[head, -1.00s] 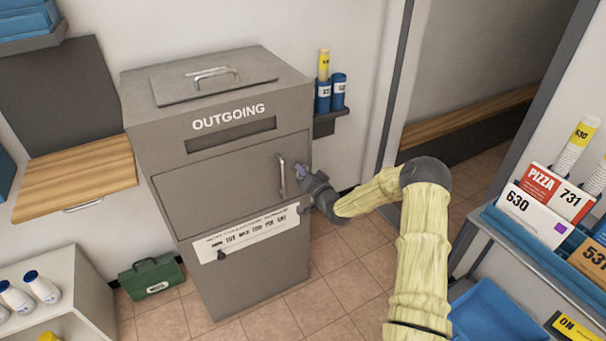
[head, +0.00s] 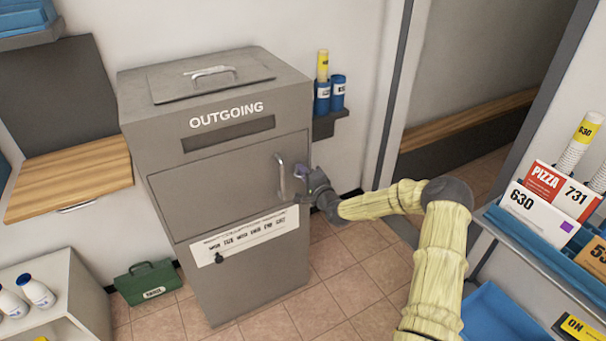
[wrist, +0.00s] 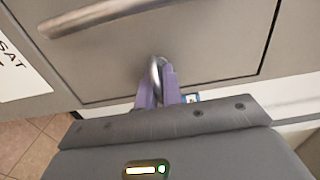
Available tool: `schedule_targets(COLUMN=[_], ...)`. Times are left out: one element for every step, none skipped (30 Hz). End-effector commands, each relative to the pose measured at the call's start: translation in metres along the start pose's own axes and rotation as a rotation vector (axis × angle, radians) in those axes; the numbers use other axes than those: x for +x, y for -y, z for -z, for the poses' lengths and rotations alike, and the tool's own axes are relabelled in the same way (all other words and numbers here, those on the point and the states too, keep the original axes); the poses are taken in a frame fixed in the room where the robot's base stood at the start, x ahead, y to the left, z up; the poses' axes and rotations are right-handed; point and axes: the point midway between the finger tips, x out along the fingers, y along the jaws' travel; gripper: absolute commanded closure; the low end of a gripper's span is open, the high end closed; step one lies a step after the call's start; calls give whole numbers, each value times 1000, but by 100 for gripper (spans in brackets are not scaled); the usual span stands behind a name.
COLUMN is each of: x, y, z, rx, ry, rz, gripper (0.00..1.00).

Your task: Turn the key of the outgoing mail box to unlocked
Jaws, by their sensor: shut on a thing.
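The grey outgoing mail box (head: 215,290) stands against the wall, with its door (head: 215,190) shut and a bar handle (head: 279,175) at the door's right side. My gripper (head: 301,173) is at the right side of the door, just right of the handle. In the wrist view my gripper's purple fingers (wrist: 158,88) are closed around a silver, ring-like key head (wrist: 155,68) at the door face. The key's shaft and its lock are hidden, and I cannot read which way it is turned. In the head view the key is hidden by my gripper.
The door handle (wrist: 105,15) runs close beside my fingers. A small shelf with tubes (head: 330,95) is on the wall right of the box. A rack with parcels (head: 545,215) stands at the right. A green toolbox (head: 147,283) sits on the floor at left.

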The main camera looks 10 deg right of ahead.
Motion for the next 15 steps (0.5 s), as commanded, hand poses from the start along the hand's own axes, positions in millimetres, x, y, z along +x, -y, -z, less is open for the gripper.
schedule_targets(x=[0, 0, 0, 0, 0, 0, 0, 0, 0, 0, 0, 0, 0, 0, 0], y=[-1, -1, -1, -1, -1, -1, -1, -1, -1, -1, -1, -1, -1, -1, -1], z=[1, 1, 1, 1, 1, 1, 1, 1, 1, 1, 1, 1, 1, 1, 1], rx=[11, 16, 22, 26, 28, 30, 31, 32, 32, 32, 31, 31, 31, 31, 30], ry=[-2, -2, -2, -2, -2, -2, -2, -2, -2, -2, -2, -2, -2, -2, -2], rz=[-1, -1, -1, -1, -1, -1, -1, -1, -1, -1, -1, -1, -1, -1, -1], gripper=[100, 100, 100, 100, 100, 100, 100, 100, 100, 100, 100, 100, 100, 100, 100])
